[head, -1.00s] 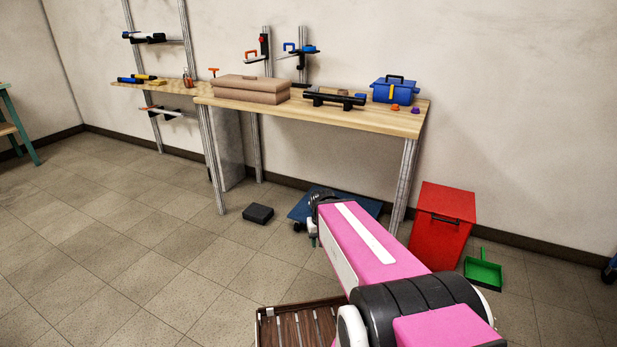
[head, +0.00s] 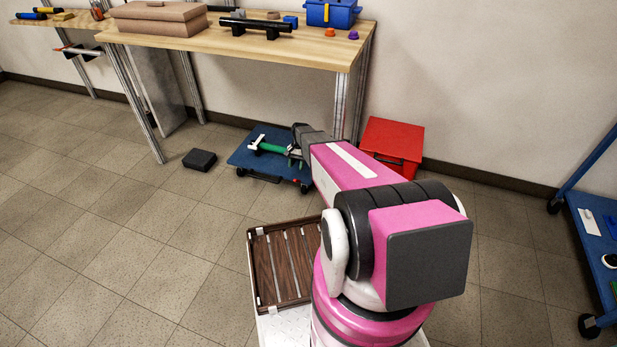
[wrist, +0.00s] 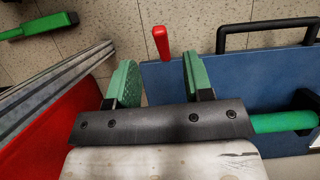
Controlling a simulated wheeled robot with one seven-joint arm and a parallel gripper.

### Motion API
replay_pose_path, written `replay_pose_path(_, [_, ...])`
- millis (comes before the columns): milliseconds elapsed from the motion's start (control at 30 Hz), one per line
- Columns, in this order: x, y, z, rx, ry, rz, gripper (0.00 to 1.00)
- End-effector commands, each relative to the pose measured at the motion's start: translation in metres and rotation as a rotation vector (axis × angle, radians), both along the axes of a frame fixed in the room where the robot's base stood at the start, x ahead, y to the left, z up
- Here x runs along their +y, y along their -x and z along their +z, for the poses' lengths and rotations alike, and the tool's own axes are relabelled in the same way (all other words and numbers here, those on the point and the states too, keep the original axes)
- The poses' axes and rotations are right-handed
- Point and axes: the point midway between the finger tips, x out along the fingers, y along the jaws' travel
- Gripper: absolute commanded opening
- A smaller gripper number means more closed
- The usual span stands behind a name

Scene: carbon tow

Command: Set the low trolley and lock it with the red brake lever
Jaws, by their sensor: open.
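The low trolley is a flat blue platform (head: 245,157) with a black handle on the floor by a table leg; it fills the right of the wrist view (wrist: 240,65). The red brake lever (wrist: 160,42) stands up at its left edge in the wrist view. My gripper (wrist: 158,78) is open, its two green-padded fingers on either side of the lever's line, with the lever just beyond the tips. I see no contact.
A green roll (head: 270,148) lies on the trolley. A red bin (head: 392,140) stands close on the right, beside the table leg (wrist: 55,85). A black block (head: 200,160) lies left. A slatted tray (head: 255,275) is near my base. A blue cart (head: 590,225) stands far right.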

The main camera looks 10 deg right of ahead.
Motion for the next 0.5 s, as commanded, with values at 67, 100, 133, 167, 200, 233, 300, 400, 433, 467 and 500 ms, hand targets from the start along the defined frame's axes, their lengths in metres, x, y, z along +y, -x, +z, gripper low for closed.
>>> replay_pose_path(67, [-0.001, -0.009, -0.011, 0.013, -0.002, -0.015, 0.47])
replay_pose_path(100, [-0.001, -0.009, -0.013, 0.016, -0.003, -0.019, 0.47])
replay_pose_path(133, [-0.001, -0.009, -0.015, 0.017, -0.003, -0.021, 0.47])
replay_pose_path(167, [0.000, -0.008, -0.016, 0.018, -0.004, -0.022, 0.47])
replay_pose_path(200, [0.001, -0.007, -0.019, 0.018, -0.004, -0.022, 0.47])
replay_pose_path(233, [0.001, -0.006, -0.021, 0.018, -0.004, -0.022, 0.47])
replay_pose_path(300, [0.003, -0.003, -0.029, 0.018, -0.004, -0.022, 0.47])
replay_pose_path(400, [0.007, 0.003, -0.045, 0.018, -0.003, -0.021, 0.47])
replay_pose_path(433, [0.008, 0.004, -0.050, 0.018, -0.003, -0.021, 0.47])
replay_pose_path(467, [0.009, 0.006, -0.055, 0.018, -0.003, -0.021, 0.47])
replay_pose_path(500, [0.011, 0.008, -0.062, 0.017, -0.003, -0.020, 0.47])
